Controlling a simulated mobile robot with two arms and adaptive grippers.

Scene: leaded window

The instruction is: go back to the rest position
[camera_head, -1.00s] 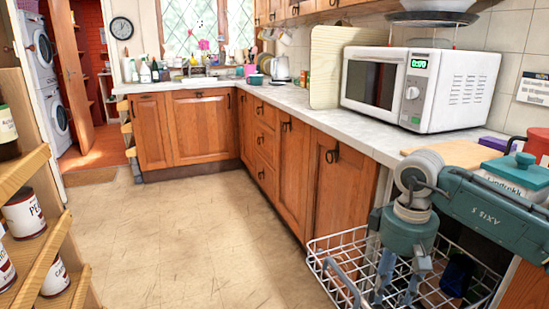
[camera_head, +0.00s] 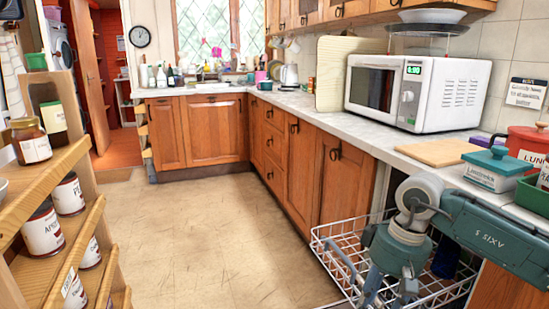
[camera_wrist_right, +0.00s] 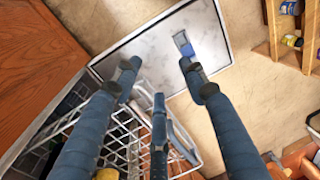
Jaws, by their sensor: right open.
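My right gripper (camera_head: 388,290) hangs at the lower right of the head view, over the front of a white wire dish rack (camera_head: 335,232). In the right wrist view my right gripper (camera_wrist_right: 158,82) has its fingers spread apart with nothing between them. Below the fingers lie the rack (camera_wrist_right: 118,140) and a pale open door panel (camera_wrist_right: 150,55). A small blue item (camera_wrist_right: 183,43) shows on or above that panel, near one fingertip; I cannot tell whether they touch. My left gripper is in neither view.
A dark blue item (camera_head: 446,258) is in the rack beside my right arm. The counter holds a microwave (camera_head: 418,90), a wooden board (camera_head: 438,152) and a teal-lidded box (camera_head: 497,168). A wooden shelf (camera_head: 45,190) with jars and cans stands at left. The middle floor is clear.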

